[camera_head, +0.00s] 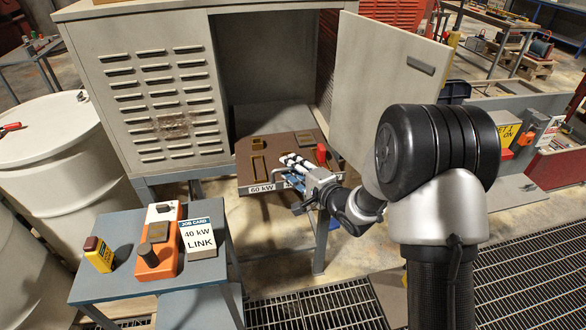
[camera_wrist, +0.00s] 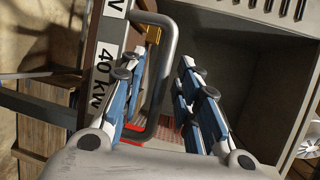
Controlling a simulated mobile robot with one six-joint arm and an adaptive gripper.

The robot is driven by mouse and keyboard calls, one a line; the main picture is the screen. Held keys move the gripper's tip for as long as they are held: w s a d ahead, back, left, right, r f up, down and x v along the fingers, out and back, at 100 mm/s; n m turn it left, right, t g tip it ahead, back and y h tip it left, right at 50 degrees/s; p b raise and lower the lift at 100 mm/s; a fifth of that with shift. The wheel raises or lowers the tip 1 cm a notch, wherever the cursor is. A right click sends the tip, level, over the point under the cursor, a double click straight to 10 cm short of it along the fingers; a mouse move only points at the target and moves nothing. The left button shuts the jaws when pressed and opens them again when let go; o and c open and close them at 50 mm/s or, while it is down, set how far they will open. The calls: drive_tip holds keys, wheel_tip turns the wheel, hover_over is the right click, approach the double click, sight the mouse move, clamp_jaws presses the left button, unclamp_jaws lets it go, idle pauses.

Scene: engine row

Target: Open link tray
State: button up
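The brown link tray (camera_head: 243,178) sits at the cabinet opening, its front edge out past the frame, with a "60 kW" label on the front. A grey U-shaped handle (camera_wrist: 166,75) shows close up in the wrist view beside a "40 kW" label (camera_wrist: 103,75). My gripper (camera_head: 297,180) is at the tray front in the head view. In the wrist view my gripper (camera_wrist: 157,72) is open, with the handle's bar between its two blue-and-white fingers. The bar is apart from the right finger; contact with the left finger cannot be told.
The cabinet door (camera_head: 385,75) stands open to the right, behind my arm. A small blue-grey table (camera_head: 205,290) holds an orange device (camera_head: 158,262), a yellow box (camera_head: 99,257) and a "40 kW LINK" job card (camera_head: 200,240). White drums (camera_head: 50,150) stand at the left.

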drive_tip(key=v, duration=1.2)
idle(0.3)
